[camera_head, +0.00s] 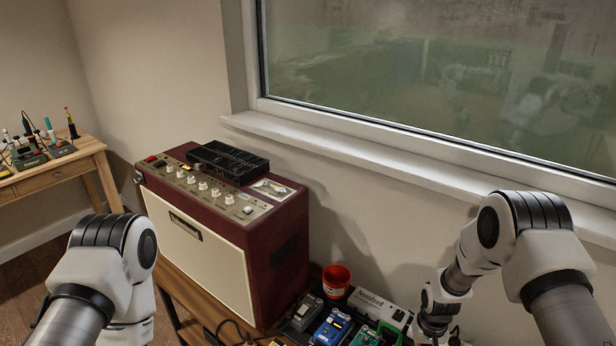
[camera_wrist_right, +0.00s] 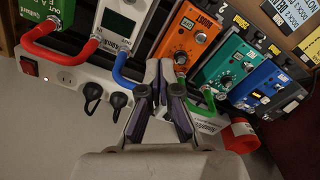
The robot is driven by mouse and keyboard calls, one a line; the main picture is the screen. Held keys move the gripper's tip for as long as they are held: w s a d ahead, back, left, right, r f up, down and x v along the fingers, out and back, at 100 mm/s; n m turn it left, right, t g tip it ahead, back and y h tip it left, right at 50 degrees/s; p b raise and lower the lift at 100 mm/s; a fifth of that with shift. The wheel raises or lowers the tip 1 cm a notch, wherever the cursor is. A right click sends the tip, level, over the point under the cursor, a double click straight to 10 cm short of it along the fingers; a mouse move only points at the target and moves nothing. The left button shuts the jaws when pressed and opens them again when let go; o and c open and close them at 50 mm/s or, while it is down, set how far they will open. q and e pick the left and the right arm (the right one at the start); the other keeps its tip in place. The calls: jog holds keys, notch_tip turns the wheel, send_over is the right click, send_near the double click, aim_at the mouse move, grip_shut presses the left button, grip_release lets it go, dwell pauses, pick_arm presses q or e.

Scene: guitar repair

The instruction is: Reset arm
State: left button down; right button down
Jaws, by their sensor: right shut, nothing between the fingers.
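My right gripper (camera_wrist_right: 160,70) shows in the right wrist view with its fingertips close together, shut and empty. It is over the row of guitar pedals, with an orange pedal (camera_wrist_right: 188,42) just beyond the tips. I cannot tell whether the tips touch anything. In the head view my right arm reaches down at the lower right, beside the pedals, and its fingers are not clear there. My left arm shows at the lower left of the head view, but its gripper is outside the picture.
A dark red amplifier (camera_head: 275,255) with a black tray (camera_head: 228,160) on top stands on a wooden table. Beside it are a red cup (camera_head: 336,279) and a blue pedal (camera_head: 331,328). A power strip (camera_wrist_right: 60,78) with plugs lies by the pedals. A window sill borders the right.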

jog(key=s+f, duration=0.1)
jog(key=s, duration=0.1)
jog(key=s+f, duration=0.1)
jog(key=s, duration=0.1)
jog(key=s+a+f, duration=0.1)
jog(key=s+f, duration=0.1)
jog(key=shift+s, duration=0.35)
pick_arm(q)
jog(key=shift+w+f, duration=0.15)
jog(key=shift+w, duration=0.1)
pick_arm(e)
jog(key=s+r, duration=0.1)
jog(key=s, duration=1)
jog(key=s+a+r, duration=0.1)
jog(key=s, duration=1)
jog(key=shift+a+r+n, duration=0.25)
jog(key=shift+n, duration=0.15)
